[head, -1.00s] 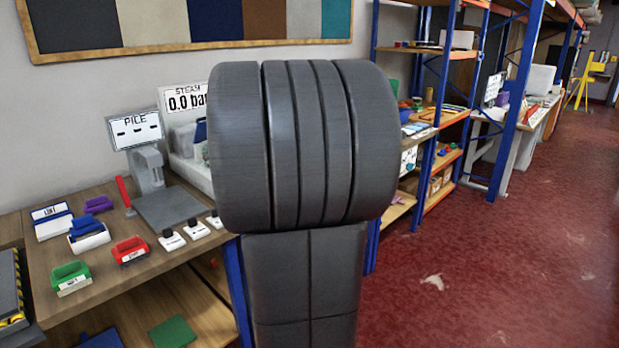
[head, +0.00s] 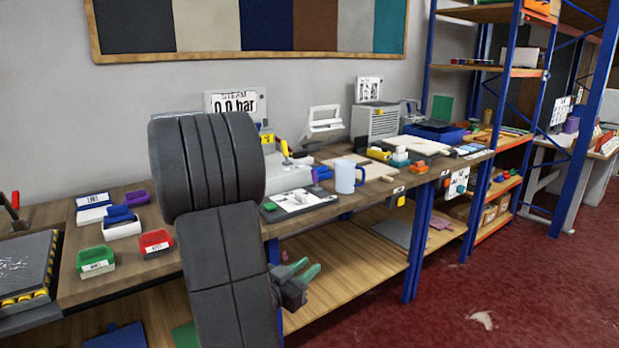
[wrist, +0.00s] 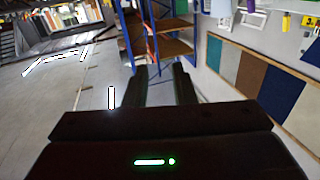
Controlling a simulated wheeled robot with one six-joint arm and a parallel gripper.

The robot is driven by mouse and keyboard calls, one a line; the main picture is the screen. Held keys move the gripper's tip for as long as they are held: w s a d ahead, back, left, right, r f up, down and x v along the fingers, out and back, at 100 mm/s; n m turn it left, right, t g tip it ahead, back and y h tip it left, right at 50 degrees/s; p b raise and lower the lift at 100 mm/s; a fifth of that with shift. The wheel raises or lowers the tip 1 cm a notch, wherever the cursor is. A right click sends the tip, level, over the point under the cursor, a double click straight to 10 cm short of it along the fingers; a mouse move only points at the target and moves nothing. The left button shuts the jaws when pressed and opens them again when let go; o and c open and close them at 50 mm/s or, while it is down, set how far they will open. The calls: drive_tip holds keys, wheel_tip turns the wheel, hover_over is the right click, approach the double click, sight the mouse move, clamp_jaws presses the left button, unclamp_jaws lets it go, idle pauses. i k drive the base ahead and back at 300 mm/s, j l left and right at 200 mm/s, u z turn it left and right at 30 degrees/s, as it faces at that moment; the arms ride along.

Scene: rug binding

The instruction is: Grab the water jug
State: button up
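A pale blue jug (head: 347,177) with a side handle stands upright on the workbench in the head view. It looks like the water jug; I see no label on it. My gripper (head: 305,268) shows beyond my arm, below and left of the jug, in front of the bench's lower shelf and apart from the jug. In the wrist view my gripper (wrist: 160,70) has two dark fingers with an empty gap.
The workbench (head: 325,212) holds a white panel (head: 300,201) left of the jug, boards behind it, and yellow and orange items to its right. Blue rack posts (head: 418,240) stand right. My arm hides part of the bench.

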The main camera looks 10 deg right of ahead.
sight(346, 169)
drive_tip(key=i+l+u, duration=0.15)
drive_tip(key=l, duration=0.15)
drive_tip(key=i+l+u, duration=0.2)
drive_tip(key=l, duration=0.15)
drive_tip(key=i+l+u, duration=0.15)
drive_tip(key=l, duration=0.2)
drive_tip(key=l+u, duration=0.15)
drive_tip(key=l, duration=0.25)
drive_tip(key=i+l+u, duration=0.2)
drive_tip(key=l, duration=0.2)
drive_tip(key=i+l, duration=0.1)
drive_tip(key=l, duration=0.45)
drive_tip(key=i+l, duration=0.1)
drive_tip(key=l, duration=0.4)
